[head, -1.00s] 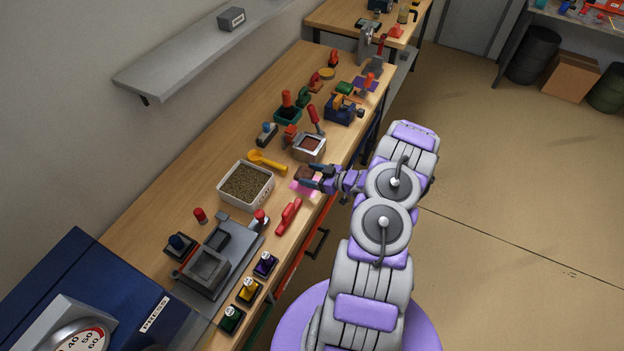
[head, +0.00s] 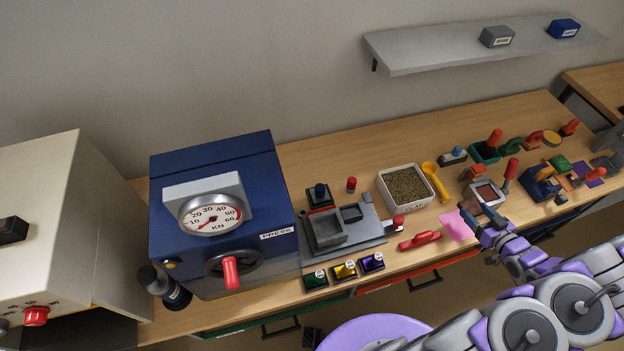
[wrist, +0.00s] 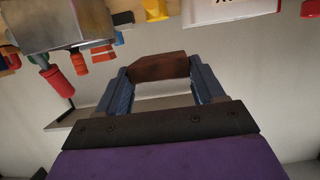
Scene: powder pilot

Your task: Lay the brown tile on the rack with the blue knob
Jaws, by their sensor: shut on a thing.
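My gripper (head: 481,217) is shut on the brown tile (wrist: 160,67), which spans the two blue fingers in the wrist view. In the head view the tile (head: 469,204) shows small at the fingertips, above the bench's front part, beside a pink sheet. A small dark rack-like stand with a blue knob (head: 319,191) is well to the left, behind the grey die plate and near the blue press. A dark block with a lighter blue top (head: 453,155) stands farther back; I cannot tell whether it is a rack.
The blue press (head: 215,165) rises at left. Green, yellow and purple blocks line the front edge. A grey shelf (head: 430,58) hangs above.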

